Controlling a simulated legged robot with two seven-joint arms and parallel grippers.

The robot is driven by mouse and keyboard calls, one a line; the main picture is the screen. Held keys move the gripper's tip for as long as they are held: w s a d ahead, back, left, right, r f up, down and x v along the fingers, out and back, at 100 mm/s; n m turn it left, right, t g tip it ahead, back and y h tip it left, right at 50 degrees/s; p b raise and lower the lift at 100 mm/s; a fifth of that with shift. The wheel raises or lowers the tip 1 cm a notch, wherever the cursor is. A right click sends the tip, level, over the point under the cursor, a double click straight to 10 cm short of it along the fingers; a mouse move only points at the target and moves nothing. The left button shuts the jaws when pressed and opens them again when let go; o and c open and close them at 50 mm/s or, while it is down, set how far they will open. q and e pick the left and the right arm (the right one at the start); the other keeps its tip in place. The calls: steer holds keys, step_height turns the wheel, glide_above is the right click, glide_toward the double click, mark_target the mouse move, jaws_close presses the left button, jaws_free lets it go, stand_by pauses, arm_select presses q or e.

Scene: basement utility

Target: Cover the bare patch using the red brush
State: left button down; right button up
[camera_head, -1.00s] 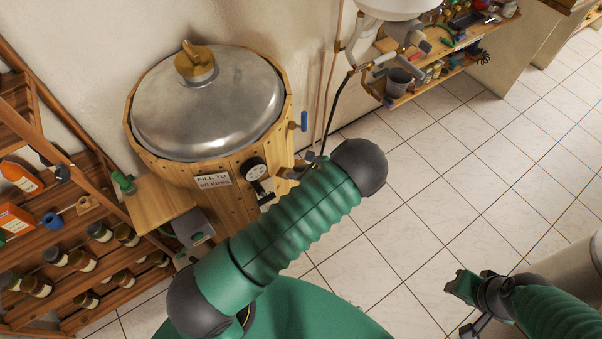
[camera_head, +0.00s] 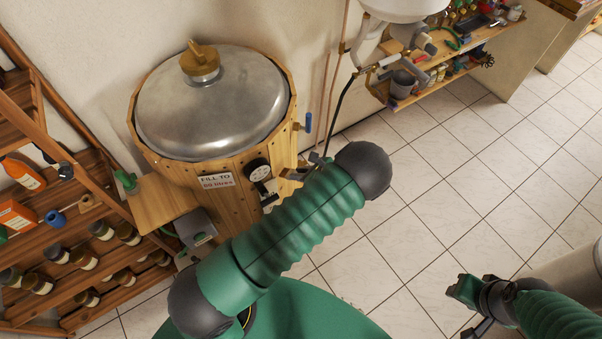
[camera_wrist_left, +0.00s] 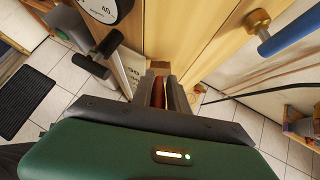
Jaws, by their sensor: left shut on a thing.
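My left gripper (camera_head: 291,174) is at the front of the wooden-staved vat (camera_head: 232,207), mostly hidden behind my own green forearm in the head view. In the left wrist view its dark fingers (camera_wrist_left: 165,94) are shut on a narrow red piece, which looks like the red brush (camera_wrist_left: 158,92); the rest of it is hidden. The fingers point at the vat's wood, between the gauge and the blue-handled valve. I cannot clearly make out the bare patch. My right gripper (camera_head: 466,291) is at the lower right over the tiled floor, and its jaw opening is unclear.
A dial gauge (camera_head: 258,169), a label (camera_head: 216,181) and a blue-handled valve (camera_head: 308,122) stand out on the vat. A bottle shelf (camera_head: 60,220) is at left. A sink and tool shelf (camera_head: 455,58) are at upper right. The tiled floor (camera_head: 440,190) between is clear.

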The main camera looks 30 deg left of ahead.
arm_select(q)
steer(key=shift+d+r, duration=0.1)
steer(key=shift+d, duration=0.35)
steer(key=shift+d+r, duration=0.1)
steer(key=shift+d, duration=0.2)
steer(key=shift+a, duration=0.65)
arm_select(e)
steer(key=shift+d+f, duration=0.1)
steer(key=shift+d, duration=0.1)
steer(key=shift+d, duration=0.1)
arm_select(q)
steer(key=shift+d, duration=0.4)
arm_select(e)
steer(key=shift+d+f, duration=0.1)
steer(key=shift+d, duration=0.35)
arm_select(q)
steer(key=shift+a, duration=0.35)
arm_select(e)
steer(key=shift+a, duration=0.35)
arm_select(q)
steer(key=shift+d, duration=0.1)
arm_select(e)
steer(key=shift+d, duration=0.2)
